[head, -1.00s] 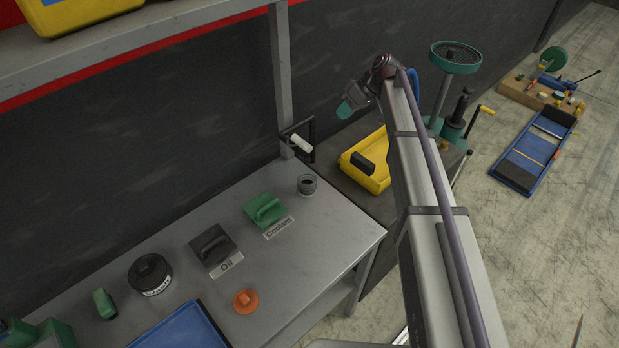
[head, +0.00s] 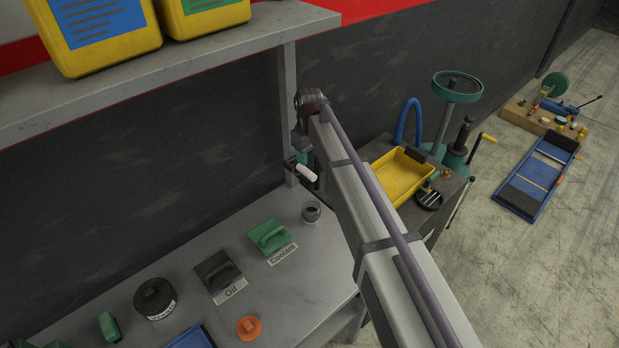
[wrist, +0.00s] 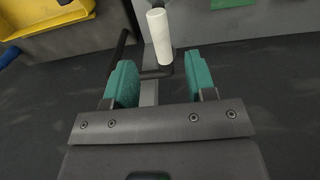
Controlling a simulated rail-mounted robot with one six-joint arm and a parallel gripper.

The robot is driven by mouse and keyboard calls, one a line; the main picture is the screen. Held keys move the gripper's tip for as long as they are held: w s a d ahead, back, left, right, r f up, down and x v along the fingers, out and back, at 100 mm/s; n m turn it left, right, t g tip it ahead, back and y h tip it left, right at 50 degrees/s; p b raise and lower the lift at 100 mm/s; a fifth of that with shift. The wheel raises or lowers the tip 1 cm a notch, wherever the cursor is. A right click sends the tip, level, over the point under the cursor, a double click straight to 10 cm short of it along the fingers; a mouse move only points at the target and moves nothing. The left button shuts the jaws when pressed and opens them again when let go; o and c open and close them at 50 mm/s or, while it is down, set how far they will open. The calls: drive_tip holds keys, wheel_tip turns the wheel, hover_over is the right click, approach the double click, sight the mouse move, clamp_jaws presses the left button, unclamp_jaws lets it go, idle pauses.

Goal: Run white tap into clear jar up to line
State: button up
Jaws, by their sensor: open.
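The white tap handle (head: 307,173) sticks out from a dark fitting at the shelf post, above the bench. It also shows in the wrist view (wrist: 160,37), where the white cylinder lies at and just beyond the gap between my fingertips. My gripper (wrist: 161,68) is open, its two teal fingers spread apart, with nothing held. In the head view my arm partly hides the gripper next to the tap. The clear jar (head: 311,212) stands upright on the bench below the tap. Its line and contents are too small to tell.
On the bench (head: 290,300) stand the green Coolant block (head: 269,236), the dark Oil block (head: 217,272), a black round can (head: 154,298) and an orange cap (head: 248,327). A yellow tray (head: 398,177) lies right of my arm. The shelf (head: 200,65) overhangs with yellow containers.

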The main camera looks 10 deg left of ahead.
sight(309, 172)
wheel_tip(309, 172, down, 8)
drive_tip(key=b, duration=0.6)
drive_tip(key=shift+w+r, duration=0.1)
drive_tip(key=shift+r, duration=0.05)
drive_tip(key=shift+c, duration=0.4)
clamp_jaws()
